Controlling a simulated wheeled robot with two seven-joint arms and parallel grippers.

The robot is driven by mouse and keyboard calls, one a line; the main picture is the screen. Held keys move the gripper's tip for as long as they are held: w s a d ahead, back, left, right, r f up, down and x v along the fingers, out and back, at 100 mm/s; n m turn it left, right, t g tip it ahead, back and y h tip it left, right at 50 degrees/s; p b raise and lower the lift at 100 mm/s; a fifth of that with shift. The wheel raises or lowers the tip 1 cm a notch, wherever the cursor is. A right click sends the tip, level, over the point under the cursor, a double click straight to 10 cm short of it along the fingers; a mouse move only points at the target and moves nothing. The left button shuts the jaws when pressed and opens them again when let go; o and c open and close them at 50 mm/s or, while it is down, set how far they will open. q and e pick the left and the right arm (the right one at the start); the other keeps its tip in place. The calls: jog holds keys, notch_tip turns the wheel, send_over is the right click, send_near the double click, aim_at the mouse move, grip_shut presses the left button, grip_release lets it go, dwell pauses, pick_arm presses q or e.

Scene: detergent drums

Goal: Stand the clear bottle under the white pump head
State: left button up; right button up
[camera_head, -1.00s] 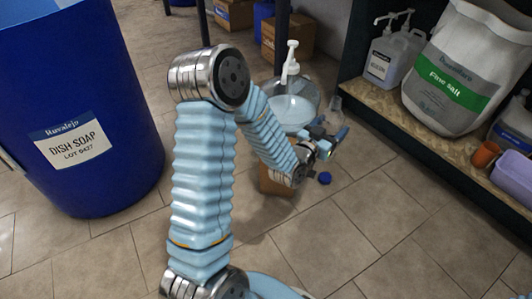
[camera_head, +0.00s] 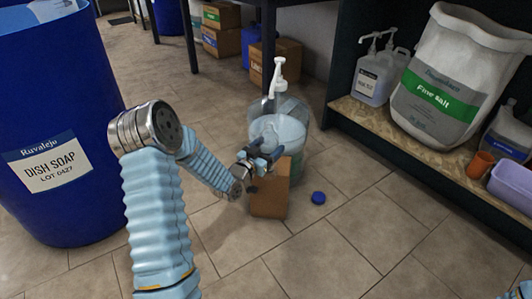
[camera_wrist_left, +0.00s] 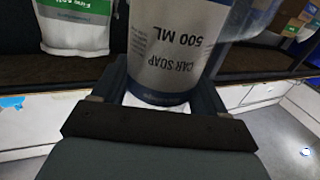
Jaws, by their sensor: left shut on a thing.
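The white pump head (camera_head: 279,72) rises from a clear drum of pale liquid (camera_head: 292,132) in the middle of the head view. My left gripper (camera_head: 260,157) is in front of this drum and shut on the clear bottle (camera_head: 268,134). In the head view the bottle lies below the pump spout and overlaps the drum, so its outline is faint. In the left wrist view the bottle (camera_wrist_left: 168,58) sits between the fingers, and its label reads CAR SOAP 500 ML. I cannot tell whether its base touches the box below. My right gripper is not in view.
A cardboard box (camera_head: 270,190) stands below my left gripper. A blue cap (camera_head: 318,198) lies on the floor. A big blue dish soap drum (camera_head: 50,120) is at left. A shelf (camera_head: 400,130) with a salt bag (camera_head: 450,85) is at right. Open floor lies in front.

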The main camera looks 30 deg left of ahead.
pick_arm(q)
jog(key=w+a+b, duration=0.2)
jog(key=w+b, duration=0.1)
jog(key=w, duration=0.3)
jog(key=shift+w+a+f, duration=0.15)
jog(key=shift+w+a, duration=0.05)
jog(key=shift+a, duration=0.1)
jog(key=shift+s, duration=0.15)
jog(key=shift+f, duration=0.5)
dwell(0.9)
jog(key=o, duration=0.8)
jog(key=shift+o, duration=0.4)
